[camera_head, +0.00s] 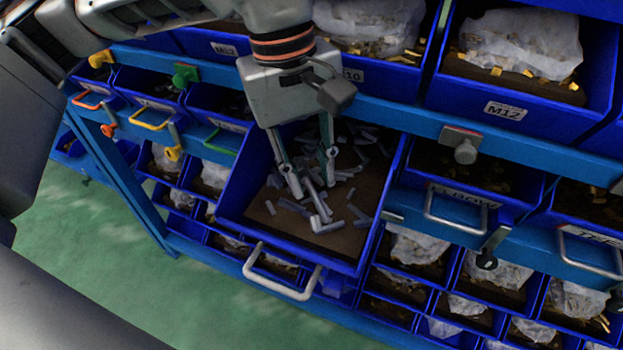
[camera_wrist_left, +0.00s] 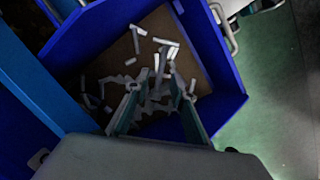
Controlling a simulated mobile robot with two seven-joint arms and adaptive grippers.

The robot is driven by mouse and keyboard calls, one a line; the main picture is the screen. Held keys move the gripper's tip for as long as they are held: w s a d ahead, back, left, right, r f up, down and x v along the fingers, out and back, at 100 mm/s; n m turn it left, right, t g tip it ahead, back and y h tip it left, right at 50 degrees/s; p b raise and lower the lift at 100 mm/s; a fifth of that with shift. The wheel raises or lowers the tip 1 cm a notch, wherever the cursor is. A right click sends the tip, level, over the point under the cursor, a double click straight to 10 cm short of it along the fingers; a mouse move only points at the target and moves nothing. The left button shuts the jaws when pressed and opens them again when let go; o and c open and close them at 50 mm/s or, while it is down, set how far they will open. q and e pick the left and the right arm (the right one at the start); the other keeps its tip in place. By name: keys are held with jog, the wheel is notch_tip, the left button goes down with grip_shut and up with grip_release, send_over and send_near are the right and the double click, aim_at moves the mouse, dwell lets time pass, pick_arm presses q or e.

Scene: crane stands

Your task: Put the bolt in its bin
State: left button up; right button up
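My left gripper (camera_head: 312,186) reaches down into an open blue drawer bin (camera_head: 234,190) with a brown floor. Its two fingers are apart, with the tips low among the loose grey bolts (camera_head: 291,206). In the left wrist view, the gripper (camera_wrist_left: 168,88) also points into the blue bin (camera_wrist_left: 222,60), over scattered grey bolts (camera_wrist_left: 138,40). Some bolts show between and just beyond the fingertips; none is clearly gripped. I cannot tell one particular bolt from the others. My right gripper is in neither view.
The bin's pale handle (camera_head: 282,275) sticks out in front. Blue rack rails (camera_head: 470,145) and a bin labelled M12 (camera_head: 520,105) are close on the right. Smaller bins with bagged parts (camera_head: 415,245) lie below. Green floor (camera_head: 90,260) is clear at lower left.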

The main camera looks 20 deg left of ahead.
pick_arm(q)
notch_tip(320, 180, up, 10)
jog(key=a+p, duration=0.1)
jog(key=shift+a, duration=0.25)
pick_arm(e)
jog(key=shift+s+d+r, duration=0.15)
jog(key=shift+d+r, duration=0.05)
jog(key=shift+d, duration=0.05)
